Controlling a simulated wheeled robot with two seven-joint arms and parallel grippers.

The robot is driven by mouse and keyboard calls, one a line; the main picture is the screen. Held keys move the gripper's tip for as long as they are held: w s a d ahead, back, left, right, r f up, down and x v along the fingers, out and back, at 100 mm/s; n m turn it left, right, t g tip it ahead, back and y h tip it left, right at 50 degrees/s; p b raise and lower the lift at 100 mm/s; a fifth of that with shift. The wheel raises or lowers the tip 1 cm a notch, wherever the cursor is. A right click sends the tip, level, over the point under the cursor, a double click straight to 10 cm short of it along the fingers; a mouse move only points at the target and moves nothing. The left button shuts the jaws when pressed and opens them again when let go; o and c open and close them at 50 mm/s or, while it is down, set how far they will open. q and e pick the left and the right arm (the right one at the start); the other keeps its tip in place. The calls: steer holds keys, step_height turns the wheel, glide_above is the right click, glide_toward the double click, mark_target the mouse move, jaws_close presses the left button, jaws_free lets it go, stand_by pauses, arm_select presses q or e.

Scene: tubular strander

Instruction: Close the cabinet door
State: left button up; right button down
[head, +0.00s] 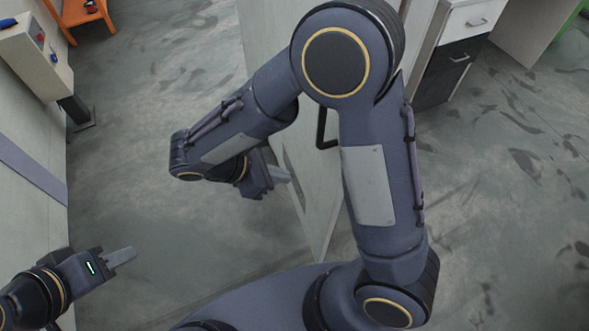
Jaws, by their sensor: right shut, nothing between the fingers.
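The cabinet door (318,190) is a tall pale panel in the middle of the head view, standing swung out over the floor. A black bar handle (322,130) shows on its right-hand face, partly behind my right arm. My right gripper (281,174) is shut and empty at the door's left-hand face; I cannot tell whether it touches. My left gripper (122,257) is at the lower left, well apart from the door. Its fingers overlap from this angle, so their opening is unclear. My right arm hides much of the door and the cabinet body.
A drawer unit (465,50) with white and dark fronts stands at the upper right. A pale machine housing (30,110) runs along the left edge. An orange stand (85,15) is at the upper left. The grey floor (150,190) left of the door is clear.

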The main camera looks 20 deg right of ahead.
mark_target(334, 180)
steer(key=x, duration=0.3)
steer(key=d+r+p+x, duration=0.1)
steer(key=x, duration=0.7)
steer(key=shift+d+r, duration=0.25)
steer(key=shift+d, duration=0.65)
steer(key=shift+s+d, duration=0.1)
steer(key=shift+d, duration=0.05)
